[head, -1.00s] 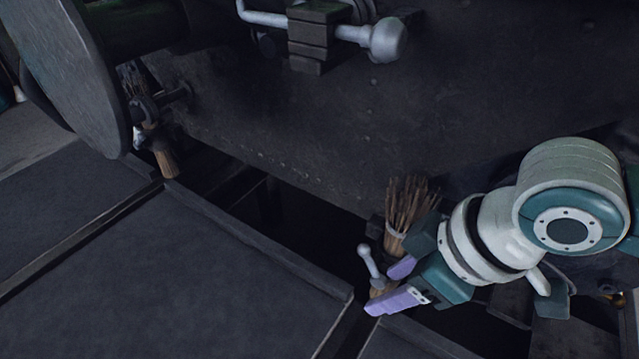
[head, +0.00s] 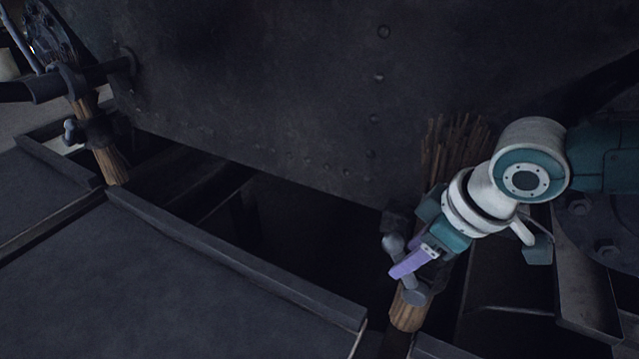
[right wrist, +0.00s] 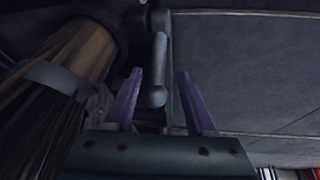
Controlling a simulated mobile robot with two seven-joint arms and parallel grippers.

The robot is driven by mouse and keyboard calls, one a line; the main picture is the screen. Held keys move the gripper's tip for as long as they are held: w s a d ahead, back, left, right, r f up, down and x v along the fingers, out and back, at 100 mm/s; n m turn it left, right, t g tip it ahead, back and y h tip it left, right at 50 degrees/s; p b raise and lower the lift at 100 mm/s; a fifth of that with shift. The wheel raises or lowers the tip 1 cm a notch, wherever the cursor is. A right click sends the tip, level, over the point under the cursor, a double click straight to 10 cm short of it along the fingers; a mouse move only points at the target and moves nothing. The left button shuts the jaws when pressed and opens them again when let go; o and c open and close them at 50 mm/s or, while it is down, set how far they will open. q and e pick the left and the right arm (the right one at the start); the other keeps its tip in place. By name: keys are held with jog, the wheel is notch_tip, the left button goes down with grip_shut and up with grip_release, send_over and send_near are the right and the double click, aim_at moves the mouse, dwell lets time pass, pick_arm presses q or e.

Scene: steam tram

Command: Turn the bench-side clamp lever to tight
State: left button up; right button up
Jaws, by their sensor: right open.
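A clamp lever (head: 391,245), a short grey rod with a rounded knob, stands on a clamp around a bundled wooden handle (head: 408,313) at the lower right in the head view. My right gripper (head: 405,264) is at this lever; one purple finger crosses it and the other is mostly hidden. In the right wrist view the lever (right wrist: 158,75) lies between the two open fingers (right wrist: 160,76), with a visible gap on each side. The clamp's body is partly hidden there. My left gripper is not in view.
A second clamp (head: 88,131) with a small knob holds another bundle (head: 108,162) at the left. A dark riveted metal wall (head: 260,90) fills the back. Dark raised-edge panels (head: 170,290) lie at the lower left, with a dark gap beside them.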

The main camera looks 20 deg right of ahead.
aim_at(394, 261)
jog(key=b+x, duration=0.1)
jog(key=x, duration=0.1)
jog(key=b+x, duration=0.2)
jog(key=x, duration=0.1)
jog(key=shift+w+b, duration=0.3)
jog(key=shift+w, duration=0.05)
jog(key=shift+w+a+f+b, duration=0.1)
jog(key=shift+f+b, duration=0.35)
jog(key=shift+b, duration=0.05)
jog(key=shift+w, duration=0.1)
jog(key=shift+c, duration=0.7)
jog(key=c, duration=0.7)
grip_shut()
jog(key=shift+r, duration=0.1)
